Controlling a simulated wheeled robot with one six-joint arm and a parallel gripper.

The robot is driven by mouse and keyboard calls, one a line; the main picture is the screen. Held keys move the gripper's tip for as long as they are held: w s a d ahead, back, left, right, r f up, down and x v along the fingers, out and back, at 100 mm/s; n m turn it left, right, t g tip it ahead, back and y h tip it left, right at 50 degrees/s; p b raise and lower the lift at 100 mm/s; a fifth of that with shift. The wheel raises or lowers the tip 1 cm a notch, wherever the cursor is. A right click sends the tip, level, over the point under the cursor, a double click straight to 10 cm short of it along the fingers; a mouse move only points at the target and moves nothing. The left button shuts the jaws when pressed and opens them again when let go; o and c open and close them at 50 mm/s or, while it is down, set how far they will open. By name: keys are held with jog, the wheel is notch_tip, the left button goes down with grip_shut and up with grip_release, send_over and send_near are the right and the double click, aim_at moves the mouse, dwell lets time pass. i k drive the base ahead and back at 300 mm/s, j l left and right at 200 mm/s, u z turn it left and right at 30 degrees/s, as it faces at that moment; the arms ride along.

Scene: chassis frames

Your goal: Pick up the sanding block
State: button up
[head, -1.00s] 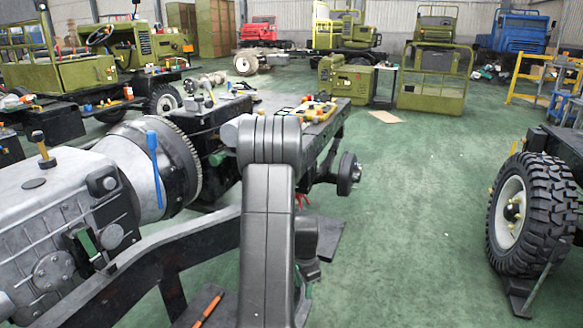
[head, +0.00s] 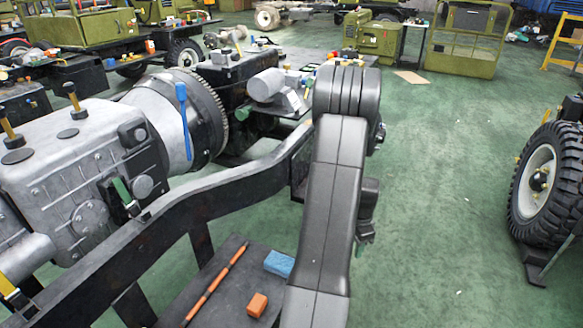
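Two small blocks lie on a dark low platform (head: 212,285) near the bottom of the head view. One is a blue block (head: 279,263), partly hidden by my arm. The other is a small orange block (head: 258,305), closer to me. Which of them is the sanding block I cannot tell for sure. My arm rises in front, just right of both blocks. My gripper (head: 365,236) shows only in small part behind the arm, apart from the blocks. Its fingers are too small and hidden to read.
A long orange rod (head: 215,283) lies on the platform left of the blocks. A black chassis rail (head: 180,215) and a grey gearbox (head: 75,175) stand on the left. A wheel (head: 545,185) stands at right. Green floor (head: 450,200) is clear between.

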aim_at(257, 305)
jog(key=k+u, duration=0.1)
jog(key=u, duration=0.3)
jog(key=k+j+u, duration=0.1)
jog(key=u, duration=0.25)
jog(key=k+u, duration=0.1)
jog(key=u, duration=0.3)
jog(key=k+j+u, duration=0.1)
jog(key=u, duration=0.25)
jog(key=j, duration=0.1)
